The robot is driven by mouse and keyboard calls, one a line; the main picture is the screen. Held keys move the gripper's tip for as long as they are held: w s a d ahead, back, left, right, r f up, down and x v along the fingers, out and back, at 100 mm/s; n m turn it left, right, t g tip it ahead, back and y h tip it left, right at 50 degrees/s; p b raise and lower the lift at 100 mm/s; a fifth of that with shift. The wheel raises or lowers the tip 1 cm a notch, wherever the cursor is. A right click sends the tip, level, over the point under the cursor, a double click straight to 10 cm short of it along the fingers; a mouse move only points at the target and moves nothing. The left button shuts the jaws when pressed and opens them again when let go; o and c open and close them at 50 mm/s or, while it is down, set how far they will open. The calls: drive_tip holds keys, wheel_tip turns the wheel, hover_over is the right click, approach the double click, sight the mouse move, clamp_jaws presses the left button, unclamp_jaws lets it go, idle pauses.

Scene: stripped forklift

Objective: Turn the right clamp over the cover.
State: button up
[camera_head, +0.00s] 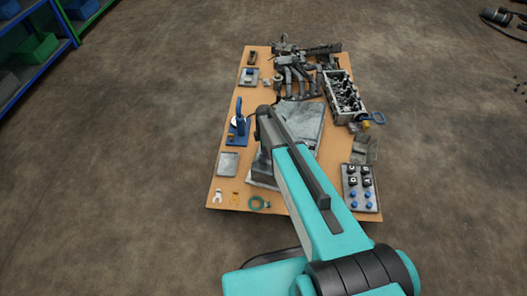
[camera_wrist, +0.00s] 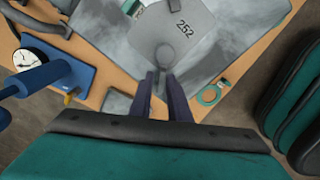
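A grey plate with the number 252 (camera_wrist: 190,28), which looks like the cover, lies under my wrist camera on larger mottled grey sheet metal. In the head view that sheet metal (camera_head: 307,122) is partly hidden by my arm. A pale grey rounded tab (camera_wrist: 165,56) shows at the plate's near edge, just beyond my fingertips; it may be a clamp, but I cannot tell. My gripper (camera_wrist: 163,82) points at it, with its two dark fingers apart on either side of a narrow grey strip. I cannot tell whether they touch it. The gripper is hidden in the head view.
A blue stand with a dial gauge (camera_head: 237,128) is at the table's left; its dial (camera_wrist: 28,56) is close in the wrist view. A knob tray (camera_head: 352,203) and an engine block (camera_head: 334,101) are at right.

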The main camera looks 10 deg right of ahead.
drive_tip(key=shift+s, duration=0.1)
wheel_tip(320, 180, up, 14)
drive_tip(key=p, duration=0.1)
idle(0.8)
drive_tip(key=shift+f, duration=0.2)
drive_tip(key=s+f+m+g, duration=0.2)
drive_tip(key=s+f+m, duration=0.4)
drive_tip(key=s, duration=0.8)
drive_tip(key=s+f+m+g, duration=0.1)
drive_tip(key=s+f+m, duration=0.55)
drive_tip(key=s, duration=0.65)
drive_tip(key=s+f+m+g, duration=0.2)
drive_tip(key=s+f+m, duration=0.45)
drive_tip(key=s, duration=0.75)
wheel_tip(320, 180, up, 13)
drive_tip(key=s+p, duration=0.1)
drive_tip(key=p, duration=1.2)
drive_tip(key=shift+a+r, duration=0.15)
drive_tip(key=shift+a, duration=0.1)
